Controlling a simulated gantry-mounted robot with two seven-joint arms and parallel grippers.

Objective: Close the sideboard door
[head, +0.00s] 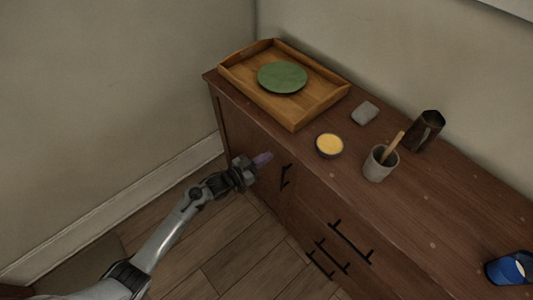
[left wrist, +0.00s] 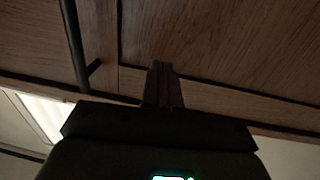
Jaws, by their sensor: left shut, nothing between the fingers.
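The brown wooden sideboard (head: 450,225) runs along the right wall. Its door (head: 233,122) at the left end looks flush or nearly flush with the front; a small gap cannot be ruled out. Dark bar handles (head: 286,175) sit right of my gripper. My left gripper (head: 263,159) is shut and empty, its fingertips at the door front, just below the top edge. In the left wrist view, the closed fingers (left wrist: 164,84) point at the wood panel (left wrist: 215,45), touching or very close, with a dark handle (left wrist: 75,45) to the left. My right gripper is out of view.
On the sideboard top are a wooden tray (head: 294,119) with a green plate (head: 282,77), a grey block (head: 365,112), a yellow-filled bowl (head: 329,145), a grey cup (head: 378,168), a dark pitcher (head: 425,130) and a blue container (head: 510,267). Drawer handles (head: 350,242) stick out lower right. The floor (head: 235,250) in front is clear.

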